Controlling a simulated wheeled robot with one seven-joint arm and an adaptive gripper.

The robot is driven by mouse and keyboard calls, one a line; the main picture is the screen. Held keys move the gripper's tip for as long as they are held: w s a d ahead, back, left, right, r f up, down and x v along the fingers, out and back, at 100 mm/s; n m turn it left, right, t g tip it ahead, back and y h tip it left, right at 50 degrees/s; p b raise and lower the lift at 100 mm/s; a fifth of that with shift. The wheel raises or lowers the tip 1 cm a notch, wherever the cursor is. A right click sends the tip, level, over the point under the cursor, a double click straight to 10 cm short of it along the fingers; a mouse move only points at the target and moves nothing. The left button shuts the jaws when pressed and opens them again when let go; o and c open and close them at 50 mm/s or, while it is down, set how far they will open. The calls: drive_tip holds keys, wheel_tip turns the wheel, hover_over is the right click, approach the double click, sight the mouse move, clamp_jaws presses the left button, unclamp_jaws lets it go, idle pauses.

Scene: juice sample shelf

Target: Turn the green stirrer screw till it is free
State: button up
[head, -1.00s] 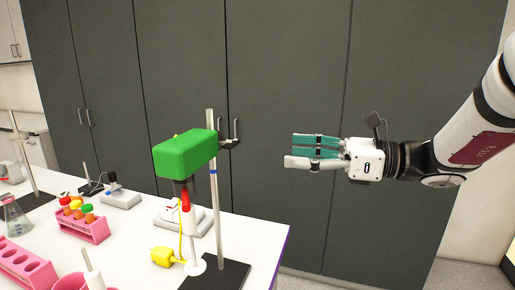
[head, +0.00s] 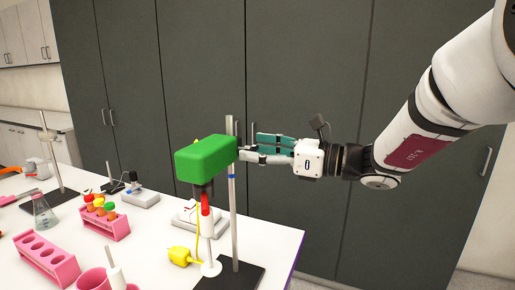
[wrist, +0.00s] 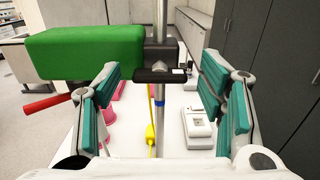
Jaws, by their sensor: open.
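The green stirrer (head: 205,157) is a green box fixed high on an upright metal rod (head: 233,215). In the wrist view the green box (wrist: 85,52) fills the upper left. Its screw, with a dark crossbar handle (wrist: 160,75), sits at the rod and faces my gripper. My gripper (head: 249,147) is open, just right of the rod at about the green box's height. In the wrist view its teal-padded fingers stand left and right of the screw handle, with nothing held. In the head view the fingers hide most of the screw. I cannot tell whether they touch it.
The rod stands on a black base (head: 236,276) near the white table's right edge. A yellow plug-like block (head: 180,256), pink tube racks (head: 107,226) and a flask (head: 44,214) lie to the left. Tall dark cabinets (head: 310,90) stand behind.

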drive_tip(key=shift+a, duration=0.25)
drive_tip(key=c, duration=1.2)
drive_tip(key=shift+o, duration=0.2)
